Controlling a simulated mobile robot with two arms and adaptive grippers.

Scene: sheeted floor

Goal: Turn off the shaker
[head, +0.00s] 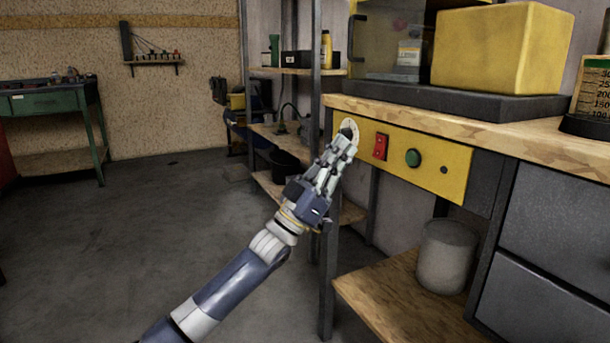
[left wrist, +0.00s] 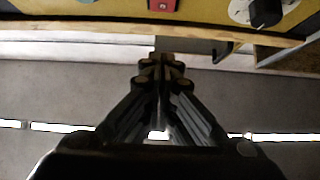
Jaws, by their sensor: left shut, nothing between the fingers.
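The shaker is a yellow and dark machine on the wooden bench, with a yellow control panel (head: 441,165) on its front below the bench top. The panel carries a red rocker switch (head: 380,147), a green round button (head: 413,158) and a black knob on a pale dial (head: 350,128) at its left end. My left gripper (head: 349,137) is shut and empty, its tips in front of the dial in the head view. In the left wrist view the shut fingers (left wrist: 160,60) point toward the panel, below the red switch (left wrist: 163,5), with the knob (left wrist: 265,12) at upper right. Contact is not visible. My right gripper is not in view.
The wooden bench edge (head: 480,138) runs above the panel. A grey cylindrical container (head: 447,256) stands on the low shelf (head: 395,300). Dark drawers (head: 555,215) are at right. A shelf rack with bottles stands behind my arm. The floor (head: 150,240) at left is clear.

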